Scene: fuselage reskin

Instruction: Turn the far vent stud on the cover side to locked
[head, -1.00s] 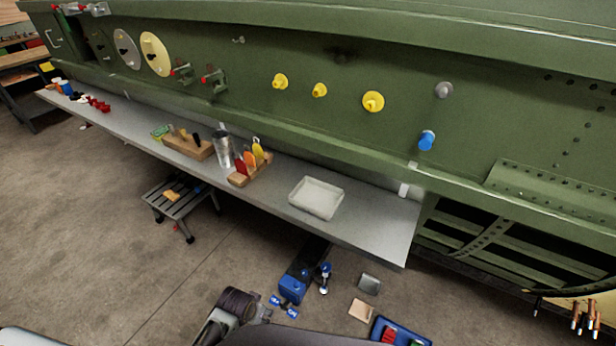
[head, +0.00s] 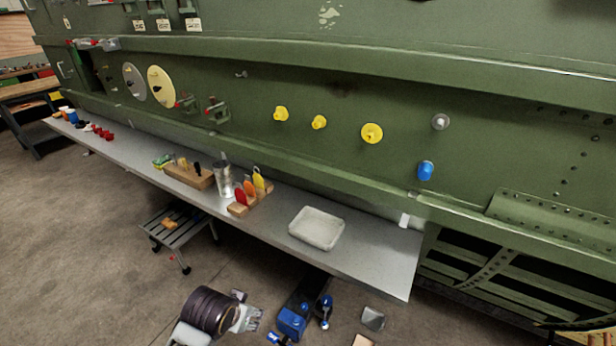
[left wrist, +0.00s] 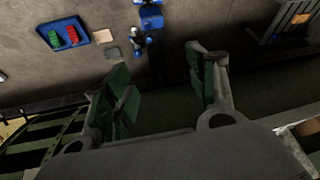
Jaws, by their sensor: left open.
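The green fuselage panel (head: 270,85) runs across the head view. It carries a grey disc (head: 134,82) and a yellow disc (head: 160,86), each with a small dark part at its middle. Two brackets with red ends, the left bracket (head: 187,102) and the right bracket (head: 216,110), stand to the right of the discs. I cannot tell which fitting is the far vent stud, or its setting. My left gripper (head: 246,320) is low in the head view, in front of the shelf and away from the panel. Its fingers (left wrist: 165,88) are apart and empty in the left wrist view. My right gripper is not seen.
A long grey shelf (head: 372,262) below the panel holds a white tray (head: 316,228), wooden holders and a metal cup (head: 223,180). Yellow knobs, a grey knob (head: 440,122) and a blue knob (head: 426,170) stick out of the panel. A step stool (head: 180,226) stands on the floor.

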